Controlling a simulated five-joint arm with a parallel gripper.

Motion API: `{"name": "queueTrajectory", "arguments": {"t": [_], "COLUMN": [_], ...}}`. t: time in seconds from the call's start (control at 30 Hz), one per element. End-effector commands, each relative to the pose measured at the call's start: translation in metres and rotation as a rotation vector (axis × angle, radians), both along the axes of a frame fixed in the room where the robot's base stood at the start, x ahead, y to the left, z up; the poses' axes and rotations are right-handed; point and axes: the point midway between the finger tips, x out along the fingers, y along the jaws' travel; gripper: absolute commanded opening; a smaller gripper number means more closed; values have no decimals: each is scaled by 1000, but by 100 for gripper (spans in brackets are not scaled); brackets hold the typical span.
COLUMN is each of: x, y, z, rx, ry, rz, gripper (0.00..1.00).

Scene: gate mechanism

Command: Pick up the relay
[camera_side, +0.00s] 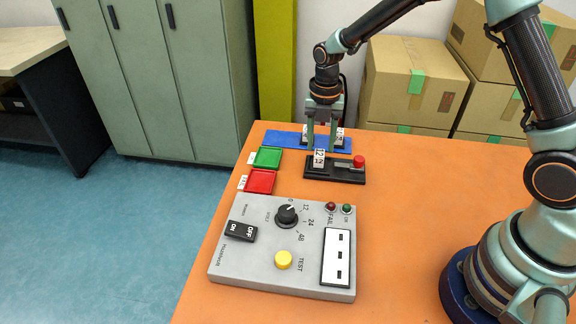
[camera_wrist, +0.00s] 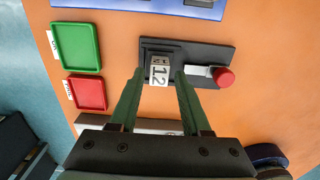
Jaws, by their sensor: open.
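The relay is a small white block marked 12 (camera_side: 319,158), seated upright in the left part of a black fixture (camera_side: 346,178). It also shows in the wrist view (camera_wrist: 159,70), with its lower end towards my gripper. My gripper (camera_side: 321,149) points down at the fixture with its two green fingers apart. In the wrist view my gripper (camera_wrist: 159,75) has one fingertip on each side of the relay, and a gap shows on both sides. I cannot tell exactly how far down the fingertips reach. The fixture carries a red knob (camera_side: 358,161) on a metal slide at its right.
A blue mat (camera_side: 282,137) with more white blocks lies behind the fixture. Green (camera_side: 268,157) and red (camera_side: 261,181) trays lie to the left. A grey test panel (camera_side: 262,270) with dial and buttons stands in front.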

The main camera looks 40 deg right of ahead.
Motion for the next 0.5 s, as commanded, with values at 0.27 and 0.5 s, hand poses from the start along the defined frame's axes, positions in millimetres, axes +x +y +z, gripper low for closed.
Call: {"name": "queueTrajectory", "arguments": {"t": [0.27,0.5], "x": [-3,-3], "y": [4,4], "z": [-34,-36], "rx": [-1,0], "ry": [2,1], "rz": [-1,-1], "gripper": [48,48]}}
